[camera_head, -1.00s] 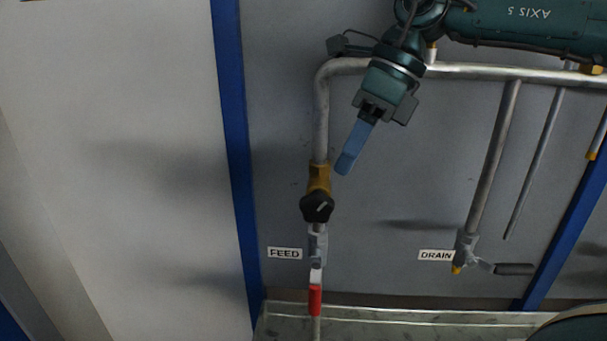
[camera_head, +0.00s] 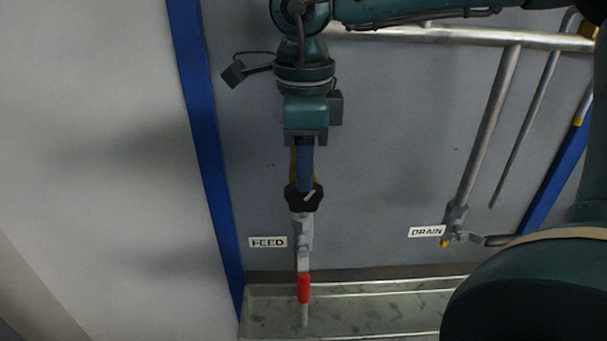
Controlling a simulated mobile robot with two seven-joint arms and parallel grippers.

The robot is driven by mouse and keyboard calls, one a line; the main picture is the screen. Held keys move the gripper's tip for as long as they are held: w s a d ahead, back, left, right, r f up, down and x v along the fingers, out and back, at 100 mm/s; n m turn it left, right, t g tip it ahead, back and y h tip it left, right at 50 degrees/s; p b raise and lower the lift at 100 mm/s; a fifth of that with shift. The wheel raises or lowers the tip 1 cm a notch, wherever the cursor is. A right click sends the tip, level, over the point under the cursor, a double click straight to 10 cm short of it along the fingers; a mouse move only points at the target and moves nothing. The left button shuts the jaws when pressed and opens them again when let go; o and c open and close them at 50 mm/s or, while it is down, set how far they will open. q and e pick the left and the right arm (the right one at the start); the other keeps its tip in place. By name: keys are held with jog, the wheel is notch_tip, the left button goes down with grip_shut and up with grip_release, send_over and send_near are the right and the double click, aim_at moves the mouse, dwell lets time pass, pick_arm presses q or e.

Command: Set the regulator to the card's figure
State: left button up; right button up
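The regulator is a black knob (camera_head: 303,198) with a pale pointer line slanting to the upper right, on the vertical feed pipe. My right gripper (camera_head: 304,180) points down in front of the pipe, its blue fingers just above the knob and overlapping its upper edge in the picture. I see the fingers edge-on, so I cannot tell their opening or whether they touch the knob. Nothing is visibly held. The brass fitting above the knob is mostly hidden behind the fingers. No card with a figure shows. My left gripper is out of view.
To the right are the DRAIN label (camera_head: 427,231) and a drain valve (camera_head: 455,221). A metal trough (camera_head: 375,305) runs below. Blue posts (camera_head: 207,140) frame the panel.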

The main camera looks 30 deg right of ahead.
aim_at(304, 196)
jog(key=shift+f, duration=1.35)
jog(key=shift+c, duration=0.2)
grip_shut()
